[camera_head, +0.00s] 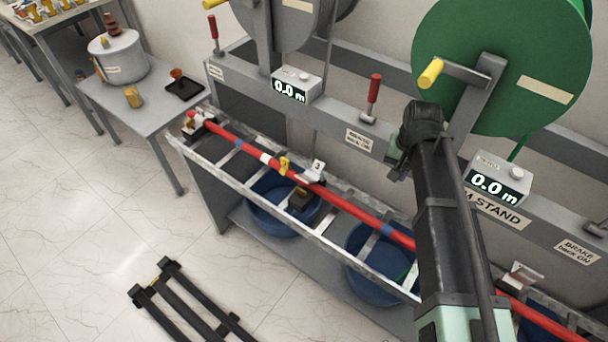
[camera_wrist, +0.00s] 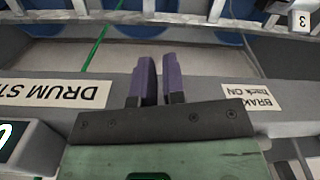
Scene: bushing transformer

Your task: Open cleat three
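A white tag marked 3 (camera_head: 316,168) stands beside the red cable (camera_head: 345,205) in the head view. The tag also shows at the top right of the wrist view (camera_wrist: 302,20). The cleat there is too small to tell whether it is open or shut. My gripper (camera_wrist: 159,80) has two purple fingers with a narrow empty gap between them. It hangs over the grey beam of the stand, apart from the tag and the cable. In the head view my arm partly hides the cable's right part and the stand.
A green drum (camera_head: 500,60) with a yellow handle and a grey beam bearing red brake levers (camera_head: 374,90) stand behind the cable. The metal ladder tray (camera_head: 240,172) runs under the cable, above blue tubs (camera_head: 270,215). Floor in front is mostly free, except a black frame (camera_head: 190,300).

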